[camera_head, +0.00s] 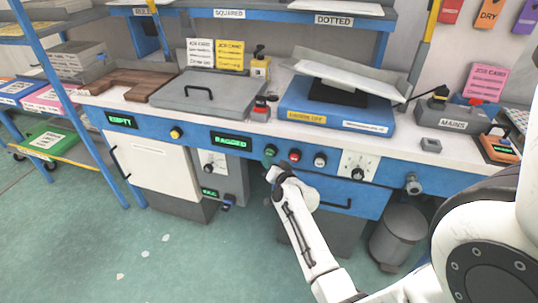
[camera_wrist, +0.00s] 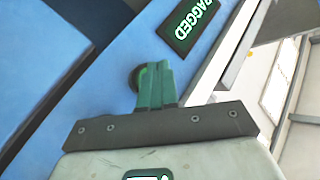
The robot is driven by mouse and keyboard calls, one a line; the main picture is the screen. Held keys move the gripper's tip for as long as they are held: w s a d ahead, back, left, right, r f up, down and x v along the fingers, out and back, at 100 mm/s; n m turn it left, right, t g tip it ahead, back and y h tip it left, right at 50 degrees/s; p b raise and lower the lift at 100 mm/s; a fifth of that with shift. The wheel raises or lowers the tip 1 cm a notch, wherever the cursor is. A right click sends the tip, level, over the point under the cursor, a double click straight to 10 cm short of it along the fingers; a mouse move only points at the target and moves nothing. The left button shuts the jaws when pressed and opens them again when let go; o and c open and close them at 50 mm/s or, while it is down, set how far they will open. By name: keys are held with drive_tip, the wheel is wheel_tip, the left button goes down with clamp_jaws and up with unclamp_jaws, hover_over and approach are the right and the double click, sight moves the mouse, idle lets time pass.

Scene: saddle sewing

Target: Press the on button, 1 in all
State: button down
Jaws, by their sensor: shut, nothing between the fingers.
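A green button (camera_head: 270,150) sits at the left end of a row of buttons on the blue front panel of the bench, beside the "BAGGED" display (camera_head: 231,139). Any lettering on it is too small to read. My gripper (camera_head: 270,167) is just below and in front of it. In the wrist view the green fingers (camera_wrist: 156,84) are shut together and point at a dark round rim (camera_wrist: 134,79) on the blue panel. The fingers hide most of that round part, and I cannot tell whether they touch it. The display also shows there (camera_wrist: 188,22).
A red button (camera_head: 295,155), a white button (camera_head: 320,160) and a dial plate (camera_head: 358,165) are to the right. A yellow button (camera_head: 176,133) is to the left. A drawer handle (camera_head: 335,205) lies below. A grey bin (camera_head: 398,238) stands on the open green floor.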

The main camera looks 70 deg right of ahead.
drive_tip(key=shift+d+b, duration=0.2)
drive_tip(key=shift+b, duration=0.1)
idle(0.6)
drive_tip(key=shift+d, duration=0.25)
